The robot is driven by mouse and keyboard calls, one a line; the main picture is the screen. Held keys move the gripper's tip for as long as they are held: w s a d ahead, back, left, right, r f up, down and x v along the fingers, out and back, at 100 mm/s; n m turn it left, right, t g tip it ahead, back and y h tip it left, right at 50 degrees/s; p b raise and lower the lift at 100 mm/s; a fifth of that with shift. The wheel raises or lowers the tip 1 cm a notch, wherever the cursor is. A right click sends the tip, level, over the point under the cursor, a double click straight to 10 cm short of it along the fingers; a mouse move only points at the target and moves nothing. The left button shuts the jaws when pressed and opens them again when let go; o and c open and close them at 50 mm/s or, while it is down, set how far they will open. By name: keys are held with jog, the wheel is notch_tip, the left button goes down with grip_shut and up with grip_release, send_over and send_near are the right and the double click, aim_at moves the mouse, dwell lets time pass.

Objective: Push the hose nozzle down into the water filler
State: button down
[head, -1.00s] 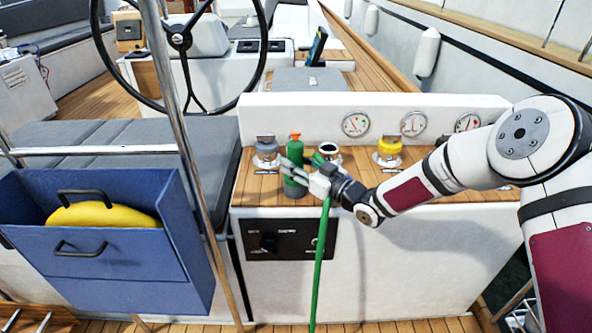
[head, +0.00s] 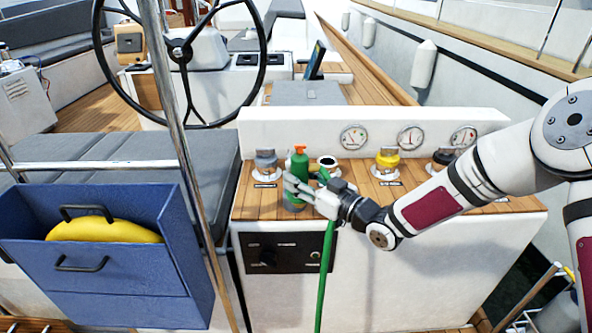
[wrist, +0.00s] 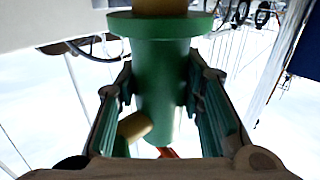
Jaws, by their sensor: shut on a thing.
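The green hose nozzle (head: 300,164) with an orange top is upright in my gripper (head: 294,189). In the wrist view, the fingers are shut on both sides of its green body (wrist: 160,75), with a flange and brass tip at the top of the picture. A green hose (head: 325,270) hangs down the front of the console. An open filler (head: 327,162) with a pale ring and dark mouth sits just right of and behind the nozzle. Its label is hidden or unreadable. The nozzle looks outside this filler; its height above the deck is unclear.
A grey-capped filler (head: 265,161) is to the left; yellow-capped (head: 387,161) and black-capped (head: 443,158) fillers are to the right. A gauge panel (head: 285,124) stands behind. A steel pole (head: 180,130) and blue bin (head: 110,265) are at left.

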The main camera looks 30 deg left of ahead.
jog(key=s+d+r+p, duration=0.2)
jog(key=s+d+r, duration=0.2)
jog(key=s+d, duration=0.2)
jog(key=shift+s+d, duration=0.4)
jog(key=shift+s, duration=0.3)
dwell(0.9)
